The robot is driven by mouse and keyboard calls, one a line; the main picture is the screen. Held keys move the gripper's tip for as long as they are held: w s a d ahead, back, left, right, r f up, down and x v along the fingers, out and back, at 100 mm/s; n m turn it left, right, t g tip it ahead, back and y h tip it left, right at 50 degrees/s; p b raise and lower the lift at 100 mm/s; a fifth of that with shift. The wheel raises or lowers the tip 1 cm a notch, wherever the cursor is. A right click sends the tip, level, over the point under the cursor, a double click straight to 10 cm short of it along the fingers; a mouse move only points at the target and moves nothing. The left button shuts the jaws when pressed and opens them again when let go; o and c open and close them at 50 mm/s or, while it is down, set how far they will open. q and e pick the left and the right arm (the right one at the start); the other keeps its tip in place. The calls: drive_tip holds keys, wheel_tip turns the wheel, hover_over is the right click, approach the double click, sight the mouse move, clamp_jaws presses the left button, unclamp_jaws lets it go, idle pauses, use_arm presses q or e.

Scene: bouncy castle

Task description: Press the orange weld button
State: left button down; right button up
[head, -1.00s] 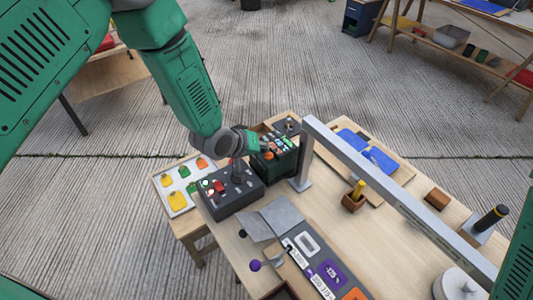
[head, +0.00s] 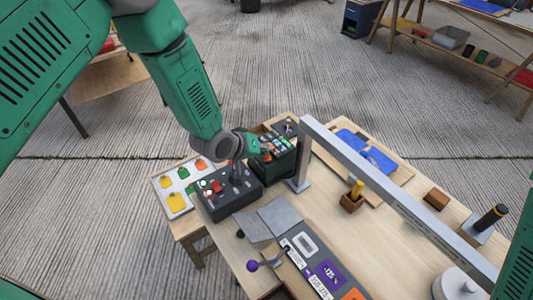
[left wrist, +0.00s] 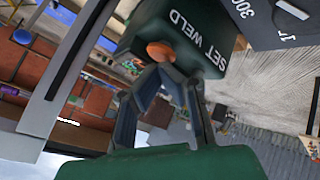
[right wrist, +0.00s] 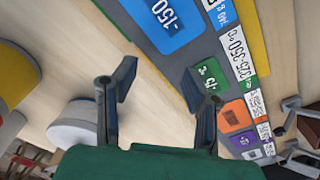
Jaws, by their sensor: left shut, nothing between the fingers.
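The orange weld button (left wrist: 160,51) sticks out of a dark green box (left wrist: 185,35) lettered "SET WELD" in the left wrist view. My left gripper (left wrist: 160,72) is shut and empty, its fingertips right by the button's lower edge. I cannot tell whether they touch it. In the head view my left gripper (head: 256,145) is by the dark green box at the table's far left; the button cannot be picked out there. My right gripper (right wrist: 160,85) is open and empty above the table, facing a strip of coloured labels.
A dark control box (head: 228,191) with levers and coloured knobs stands just in front of the left gripper. A grey metal beam (head: 385,195) crosses over the table. A purple-knobbed lever (head: 253,266) is nearer me. A tray of coloured pieces (head: 177,202) lies at left.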

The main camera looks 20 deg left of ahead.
sight(265, 157)
use_arm(q)
drive_tip(key=shift+d+r+p, duration=0.25)
drive_tip(key=shift+r+p, duration=0.2)
drive_tip(key=shift+r, duration=0.15)
drive_tip(key=shift+d+r+p, duration=0.2)
drive_tip(key=shift+r+p, duration=0.2)
drive_tip(key=shift+r, duration=0.15)
use_arm(e)
drive_tip(key=shift+r, duration=0.9)
use_arm(q)
drive_tip(key=shift+r+p, duration=1.95)
drive_tip(key=shift+r, duration=0.65)
use_arm(e)
drive_tip(key=shift+r, duration=1.95)
use_arm(q)
drive_tip(key=shift+f, duration=0.1)
use_arm(e)
drive_tip(key=shift+f, duration=0.1)
